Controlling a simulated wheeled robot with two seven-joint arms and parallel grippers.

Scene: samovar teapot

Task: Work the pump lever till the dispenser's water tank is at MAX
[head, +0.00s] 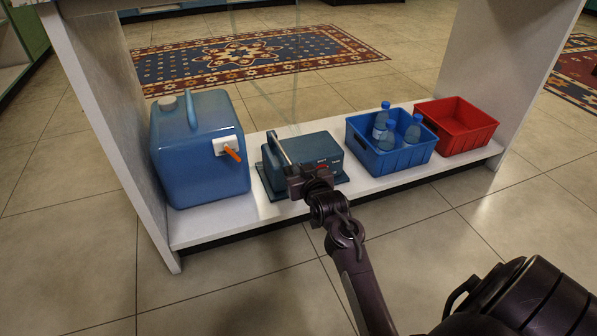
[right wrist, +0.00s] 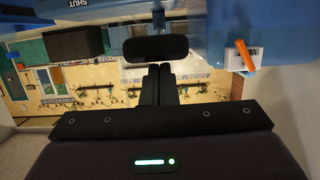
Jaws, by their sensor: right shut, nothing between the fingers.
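The pump (head: 318,152) is a dark blue-teal box on the white shelf, with a metal lever (head: 282,148) leaning at its left side. The lever's black crossbar grip (right wrist: 155,48) shows in the right wrist view, just beyond my fingertips; I cannot tell whether they touch it. My right gripper (head: 297,184) is in front of the pump, over its lower left corner. Its fingers (right wrist: 158,80) are shut together and empty. My left gripper is not in view. The dispenser's water tank and its MAX mark are not visible.
A blue water jug (head: 195,150) with an orange tap handle (head: 232,154) stands left of the pump. Right of it are a blue crate (head: 400,158) with several bottles and an empty red crate (head: 460,125). White side panels (head: 110,110) bound the shelf.

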